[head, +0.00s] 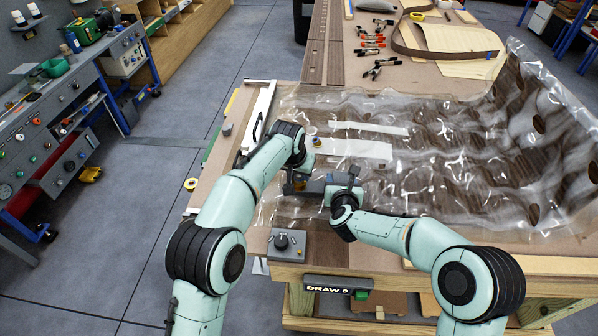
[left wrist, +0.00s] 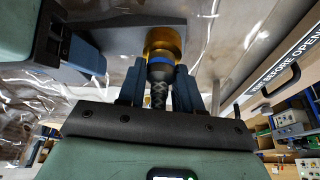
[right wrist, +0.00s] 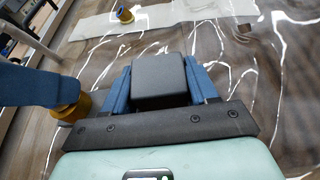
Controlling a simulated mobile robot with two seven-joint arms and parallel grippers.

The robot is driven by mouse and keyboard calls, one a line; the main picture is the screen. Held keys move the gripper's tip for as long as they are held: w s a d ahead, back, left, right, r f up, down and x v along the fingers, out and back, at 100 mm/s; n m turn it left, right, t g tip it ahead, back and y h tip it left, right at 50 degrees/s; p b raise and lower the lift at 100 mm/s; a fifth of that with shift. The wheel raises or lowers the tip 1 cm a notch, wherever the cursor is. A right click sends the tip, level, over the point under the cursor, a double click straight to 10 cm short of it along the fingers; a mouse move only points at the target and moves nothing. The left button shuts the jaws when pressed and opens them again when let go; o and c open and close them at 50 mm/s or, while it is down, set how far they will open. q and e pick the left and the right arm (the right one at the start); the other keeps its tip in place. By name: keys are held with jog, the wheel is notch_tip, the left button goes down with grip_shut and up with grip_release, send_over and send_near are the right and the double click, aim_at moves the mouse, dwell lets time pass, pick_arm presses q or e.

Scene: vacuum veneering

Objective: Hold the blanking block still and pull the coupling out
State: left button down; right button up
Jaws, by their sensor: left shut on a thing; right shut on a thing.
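The blanking block, a dark grey block (right wrist: 160,82), sits between the blue fingers of my right gripper (right wrist: 160,90), which is shut on it. In the left wrist view the block (left wrist: 120,38) reaches from my right gripper across to the coupling. The coupling (left wrist: 160,72), with a blue ring, a brass part (left wrist: 165,40) and a dark braided end, is between the fingers of my left gripper (left wrist: 158,88), which is shut on it. The brass part meets the block; any gap there cannot be made out. In the head view my left gripper (head: 298,180) partly hides the joint.
Clear wrinkled film (head: 440,150) covers the brown panel on the table. A second brass-and-blue fitting (head: 317,141) stands on a pale strip behind the grippers. A grey control box (head: 290,244) is at the near left edge. Clamps (head: 372,42) lie at the back.

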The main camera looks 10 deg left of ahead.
pick_arm(q)
jog(key=shift+r, duration=1.9)
pick_arm(e)
jog(key=o, duration=1.2)
jog(key=shift+c, duration=0.2)
jog(key=v, duration=1.1)
jog(key=shift+s+r, duration=0.2)
jog(key=shift+s, duration=0.25)
